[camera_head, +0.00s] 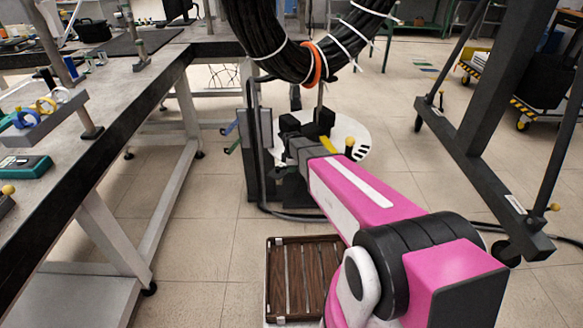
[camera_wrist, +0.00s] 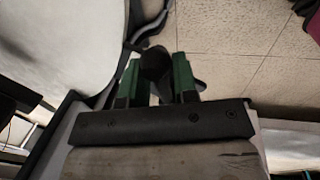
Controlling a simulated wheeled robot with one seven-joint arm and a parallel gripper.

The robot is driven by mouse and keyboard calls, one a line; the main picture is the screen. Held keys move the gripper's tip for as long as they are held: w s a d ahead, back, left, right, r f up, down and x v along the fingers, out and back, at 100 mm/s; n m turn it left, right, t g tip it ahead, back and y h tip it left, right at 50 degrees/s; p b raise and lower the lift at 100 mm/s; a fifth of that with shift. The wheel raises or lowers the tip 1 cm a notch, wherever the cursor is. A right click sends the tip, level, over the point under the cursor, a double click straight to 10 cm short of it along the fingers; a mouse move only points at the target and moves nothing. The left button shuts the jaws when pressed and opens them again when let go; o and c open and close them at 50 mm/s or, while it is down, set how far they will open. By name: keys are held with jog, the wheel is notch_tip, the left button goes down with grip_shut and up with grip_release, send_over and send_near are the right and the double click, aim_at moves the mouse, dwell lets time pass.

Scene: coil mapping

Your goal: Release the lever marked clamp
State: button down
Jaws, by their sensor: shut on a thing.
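In the wrist view my gripper (camera_wrist: 157,72) has its two green fingers on either side of a dark, rounded part (camera_wrist: 157,62), and it is shut on that part. No marking can be read, so I cannot tell from the picture whether this is the clamp lever. In the head view my pink arm reaches to a dark upright stand (camera_head: 248,150) below the hanging cable coil. A blue lever (camera_head: 229,128) and a green lever (camera_head: 233,147) stick out to the stand's left. My fingers are hidden there behind my wrist.
A black cable coil (camera_head: 300,55) with white ties and an orange band hangs above. A workbench (camera_head: 110,115) with tools runs along the left. A dark wheeled frame (camera_head: 470,140) stands right. A slatted wooden crate (camera_head: 300,275) is on the floor. Open floor lies between.

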jog(key=c, duration=0.9)
grip_release()
notch_tip(320, 180, up, 11)
jog(key=s, duration=0.2)
jog(key=shift+f, duration=0.2)
jog(key=s+d+r+m+g, duration=0.1)
jog(key=s+d+m, duration=0.5)
jog(key=s+m, duration=0.3)
jog(key=s+d+r+m+g, duration=0.1)
jog(key=s+d+m, duration=0.6)
jog(key=s, duration=0.7)
jog(key=shift+s+d+r+m, duration=0.3)
jog(key=shift+s+r+m, duration=0.05)
jog(key=shift+m, duration=0.75)
